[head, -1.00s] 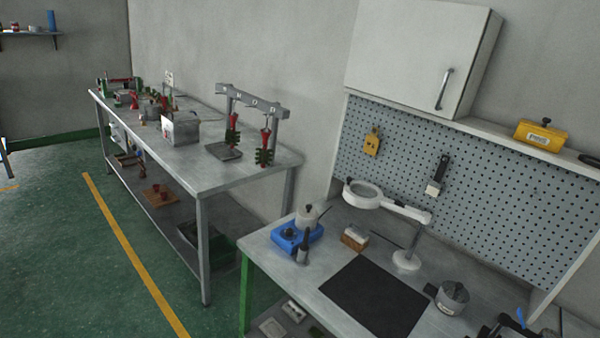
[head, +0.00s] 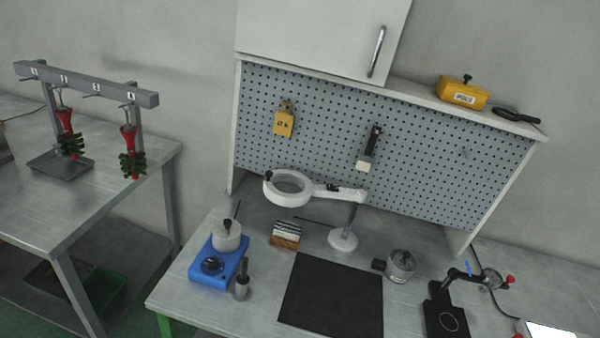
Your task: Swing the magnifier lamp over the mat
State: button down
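The white magnifier lamp (head: 291,188) stands at the back of the workbench. Its round base (head: 343,239) is behind the mat, and its ring head points left on a short arm. The head hangs above the bench behind and left of the mat, not over it. The black mat (head: 332,297) lies flat at the front middle of the bench, its front edge near the bottom of the picture. My gripper is not in view.
A blue heater with a pot (head: 213,263) stands left of the mat, with a small grey cup beside it. A brush (head: 286,235) lies behind the mat. A metal pot (head: 401,266) and a black clamp device (head: 447,310) stand right. A pegboard (head: 430,165) closes the back.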

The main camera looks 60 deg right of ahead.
aim_at(272, 194)
jog(key=z, duration=0.65)
jog(key=i, duration=1)
jog(key=z, duration=0.75)
jog(key=k, duration=0.7)
jog(key=z, duration=0.15)
jog(key=i, duration=0.8)
jog(key=u, duration=0.05)
